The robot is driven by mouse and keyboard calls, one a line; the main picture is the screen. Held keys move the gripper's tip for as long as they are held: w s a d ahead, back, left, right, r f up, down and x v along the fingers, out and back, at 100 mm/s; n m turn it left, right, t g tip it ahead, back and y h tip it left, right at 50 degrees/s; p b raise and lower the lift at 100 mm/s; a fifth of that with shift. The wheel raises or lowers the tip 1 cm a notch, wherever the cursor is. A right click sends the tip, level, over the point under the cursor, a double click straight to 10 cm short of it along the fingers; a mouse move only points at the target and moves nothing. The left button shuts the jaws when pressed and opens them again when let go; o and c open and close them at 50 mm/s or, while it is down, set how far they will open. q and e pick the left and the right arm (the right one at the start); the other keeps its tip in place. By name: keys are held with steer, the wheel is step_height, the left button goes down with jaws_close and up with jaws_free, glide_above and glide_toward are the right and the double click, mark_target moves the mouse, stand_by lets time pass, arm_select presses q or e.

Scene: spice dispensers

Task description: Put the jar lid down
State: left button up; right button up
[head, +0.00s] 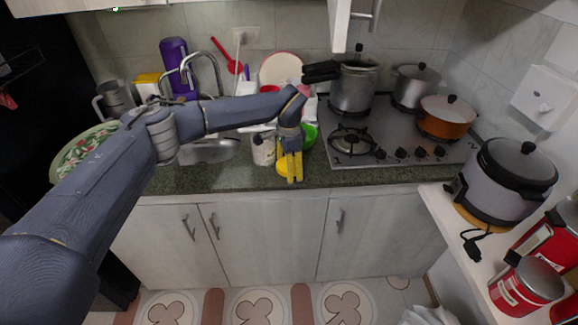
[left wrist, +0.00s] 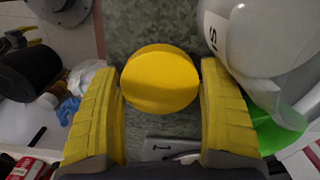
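The jar lid is a round yellow disc (left wrist: 160,78). In the left wrist view it sits between the two yellow fingers of my left gripper (left wrist: 160,95), and its sides meet both fingers. In the head view my left gripper (head: 292,168) points down over the front of the green counter, with yellow of the lid (head: 281,168) showing at its left. I cannot tell whether the lid touches the counter. A whitish jar with dark lettering (left wrist: 262,45) stands close by; in the head view the jar (head: 263,149) is just left of the gripper. My right gripper is not in view.
A green item (head: 309,136) lies close behind the gripper. The stove (head: 385,150) with pots is to the right, and the sink (head: 208,151) is to the left. The counter's front edge is close below the gripper. Bare counter (head: 225,176) shows left of it.

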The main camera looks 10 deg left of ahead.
arm_select(q)
steer(key=shift+r, duration=0.1)
step_height(320, 180, up, 12)
stand_by(0.8)
